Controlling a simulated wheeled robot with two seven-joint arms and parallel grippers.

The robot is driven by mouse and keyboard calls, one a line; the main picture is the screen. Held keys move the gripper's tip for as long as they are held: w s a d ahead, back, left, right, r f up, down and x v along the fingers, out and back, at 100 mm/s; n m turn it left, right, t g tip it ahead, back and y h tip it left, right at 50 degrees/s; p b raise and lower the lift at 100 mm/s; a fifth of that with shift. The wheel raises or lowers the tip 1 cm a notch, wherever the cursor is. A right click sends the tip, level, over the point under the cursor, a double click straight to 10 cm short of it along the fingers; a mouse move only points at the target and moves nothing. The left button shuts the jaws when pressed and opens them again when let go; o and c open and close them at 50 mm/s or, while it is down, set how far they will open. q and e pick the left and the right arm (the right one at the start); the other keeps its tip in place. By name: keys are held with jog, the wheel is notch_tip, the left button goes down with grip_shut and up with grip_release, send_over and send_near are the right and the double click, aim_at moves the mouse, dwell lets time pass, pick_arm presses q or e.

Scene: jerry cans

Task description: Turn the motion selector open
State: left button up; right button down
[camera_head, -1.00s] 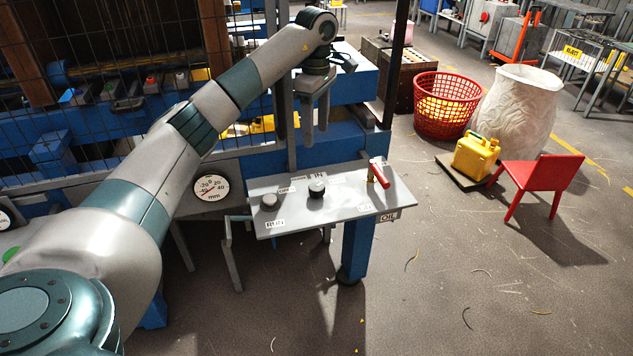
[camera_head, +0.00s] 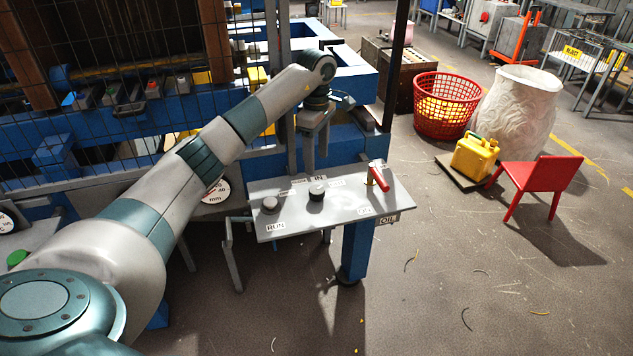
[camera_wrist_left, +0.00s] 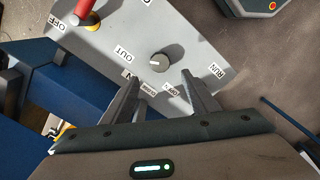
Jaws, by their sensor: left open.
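A tilted grey panel (camera_head: 345,207) carries the controls. A dark round knob (camera_head: 317,189) stands in its middle, close to an IN label. The left wrist view shows this knob (camera_wrist_left: 159,62) with a pale pointer line, beside the OUT label. A lower grey knob (camera_head: 270,204) sits to its left, above the RUN label. I cannot read which knob is the motion selector. My left gripper (camera_head: 316,160) is open and empty, pointing down just above and behind the dark knob. In the left wrist view its fingers (camera_wrist_left: 160,82) are apart, short of the knob. My right gripper is out of view.
A red lever (camera_head: 379,175) stands at the panel's right end, near the OIL label. Blue machine beams and a wire mesh lie behind my left arm. A yellow jerry can (camera_head: 475,157), red chair (camera_head: 540,181) and red basket (camera_head: 447,104) stand on the floor at right.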

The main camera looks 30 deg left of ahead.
aim_at(316, 189)
pick_arm(q)
notch_tip(316, 189, down, 9)
jog(key=p, duration=0.3)
jog(key=shift+f, duration=0.65)
jog(key=c, duration=1)
